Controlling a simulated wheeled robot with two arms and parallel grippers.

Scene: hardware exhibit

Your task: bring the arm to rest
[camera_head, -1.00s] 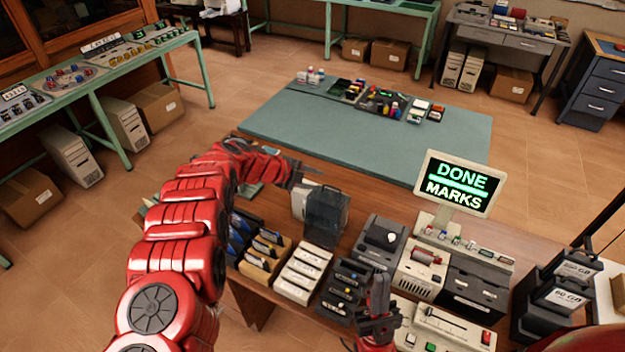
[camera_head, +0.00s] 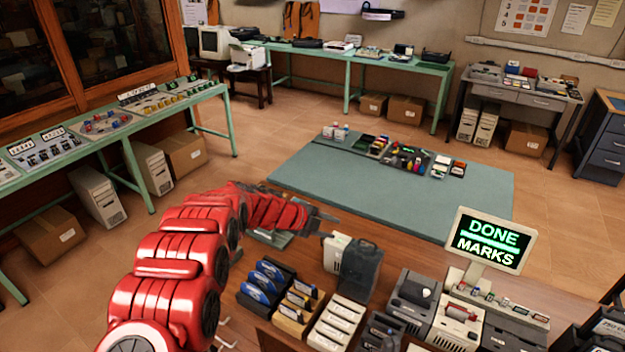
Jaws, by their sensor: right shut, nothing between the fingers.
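My red left arm (camera_head: 178,270) comes in from the lower left and reaches over the wooden table (camera_head: 300,262). Its dark left gripper (camera_head: 328,217) points right, above the table's far edge and the blue-green mat beyond. It is small and seen from the side, so its finger opening is unclear. No object shows in it. My right gripper is not in view.
Blue, tan and white file trays (camera_head: 262,282), grey machines (camera_head: 412,298) and a sign reading "DONE MARKS" (camera_head: 489,240) crowd the table. The blue-green mat (camera_head: 340,190) is mostly bare.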

